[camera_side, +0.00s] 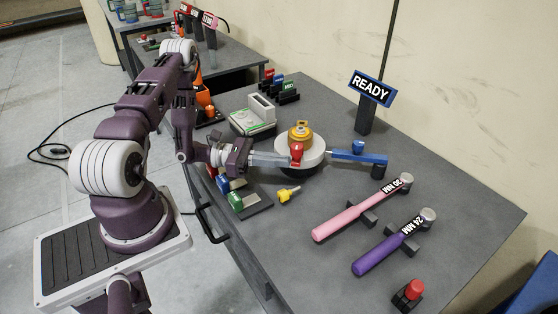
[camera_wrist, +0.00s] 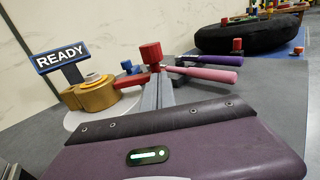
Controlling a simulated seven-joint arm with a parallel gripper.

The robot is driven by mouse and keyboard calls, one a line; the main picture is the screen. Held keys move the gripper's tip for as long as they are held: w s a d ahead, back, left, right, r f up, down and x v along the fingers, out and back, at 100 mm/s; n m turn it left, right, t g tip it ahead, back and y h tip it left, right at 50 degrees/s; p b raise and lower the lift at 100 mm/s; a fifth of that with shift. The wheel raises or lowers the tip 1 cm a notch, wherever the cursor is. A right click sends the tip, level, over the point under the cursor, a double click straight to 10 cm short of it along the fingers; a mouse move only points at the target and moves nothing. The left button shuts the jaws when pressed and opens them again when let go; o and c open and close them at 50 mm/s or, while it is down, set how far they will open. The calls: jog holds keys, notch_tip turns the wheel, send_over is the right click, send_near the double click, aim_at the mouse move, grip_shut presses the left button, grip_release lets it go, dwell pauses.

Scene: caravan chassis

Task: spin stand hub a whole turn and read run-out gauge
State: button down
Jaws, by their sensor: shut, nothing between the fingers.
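The stand hub is a gold-yellow stepped piece (camera_side: 300,134) on a round white disc (camera_side: 314,152); the gold hub (camera_wrist: 95,95) is left of my fingers in the wrist view. A red knob (camera_side: 296,149) stands at the hub's near side; a red knob (camera_wrist: 151,54) also shows just beyond my fingertips in the wrist view. My gripper (camera_side: 296,161) is shut and empty, its fingers reaching over the disc's near left edge beside the red knob. I cannot tell whether they touch it. A blue arm (camera_side: 360,157) with a blue knob lies right of the disc. No gauge reading is legible.
A READY sign (camera_side: 371,89) stands behind the hub. A pink wrench (camera_side: 345,219) and a purple wrench (camera_side: 384,250) rest on holders at right. A grey-white device (camera_side: 252,119) is behind my gripper. A yellow piece (camera_side: 288,194) lies in front of the disc.

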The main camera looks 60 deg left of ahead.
jog(key=shift+d, duration=0.1)
dwell(0.3)
jog(key=w+d+n+t+y, duration=0.2)
jog(key=w+d, duration=0.4)
jog(key=w, duration=0.7)
jog(key=shift+d+n+t+y, duration=0.2)
jog(key=shift+n+t+y, duration=0.3)
jog(key=shift+y, duration=0.6)
